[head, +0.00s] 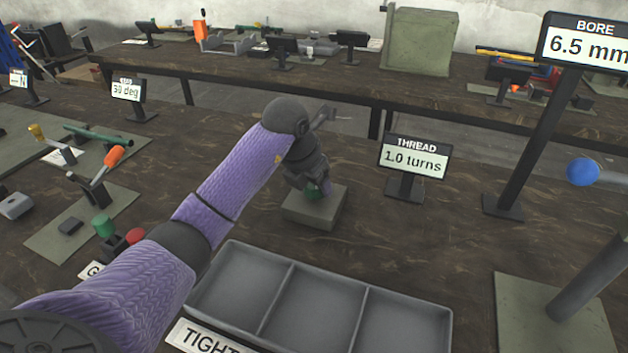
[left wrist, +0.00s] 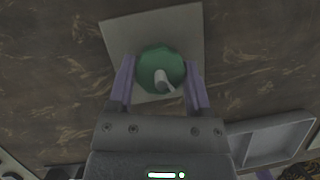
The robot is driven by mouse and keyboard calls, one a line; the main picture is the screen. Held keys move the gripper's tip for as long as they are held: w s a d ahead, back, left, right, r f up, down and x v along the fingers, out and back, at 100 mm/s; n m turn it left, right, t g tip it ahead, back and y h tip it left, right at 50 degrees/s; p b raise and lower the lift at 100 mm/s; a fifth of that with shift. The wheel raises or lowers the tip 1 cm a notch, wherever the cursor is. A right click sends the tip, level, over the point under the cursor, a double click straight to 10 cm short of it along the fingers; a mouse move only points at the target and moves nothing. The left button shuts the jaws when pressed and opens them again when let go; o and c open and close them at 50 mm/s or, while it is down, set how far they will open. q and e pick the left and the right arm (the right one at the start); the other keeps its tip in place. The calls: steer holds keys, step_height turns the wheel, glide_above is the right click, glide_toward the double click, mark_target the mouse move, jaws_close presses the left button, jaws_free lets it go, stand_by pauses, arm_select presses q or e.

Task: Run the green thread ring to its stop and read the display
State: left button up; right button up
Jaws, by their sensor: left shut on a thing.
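The green thread ring (left wrist: 150,66) sits over a grey base block, with a pale stud standing up through its middle in the left wrist view. My left gripper (left wrist: 160,82) has its two purple fingers on either side of the ring and is shut on it. The THREAD display (head: 414,162) stands to the right of the block and reads 1.0 turns. My right gripper is not in view.
A grey three-compartment tray (head: 290,262) lies in front of the block, with a TIGHT label. A BORE display (head: 588,45) reads 6.5 mm at right, near a blue ball (head: 582,172). A lever fixture (head: 90,180) stands at left. Bare table surrounds the THREAD display.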

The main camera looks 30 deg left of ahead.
mark_target(302, 204)
arm_select(q)
steer(key=shift+a+r+m+h+p, duration=0.15)
steer(key=shift+m+h+p, duration=0.2)
steer(key=shift+m, duration=0.95)
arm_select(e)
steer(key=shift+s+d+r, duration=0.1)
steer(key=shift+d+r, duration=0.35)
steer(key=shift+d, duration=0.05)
arm_select(q)
steer(key=o, duration=1.3)
steer(key=p+v, duration=0.2)
steer(key=v, duration=0.5)
steer(key=shift+r, duration=0.15)
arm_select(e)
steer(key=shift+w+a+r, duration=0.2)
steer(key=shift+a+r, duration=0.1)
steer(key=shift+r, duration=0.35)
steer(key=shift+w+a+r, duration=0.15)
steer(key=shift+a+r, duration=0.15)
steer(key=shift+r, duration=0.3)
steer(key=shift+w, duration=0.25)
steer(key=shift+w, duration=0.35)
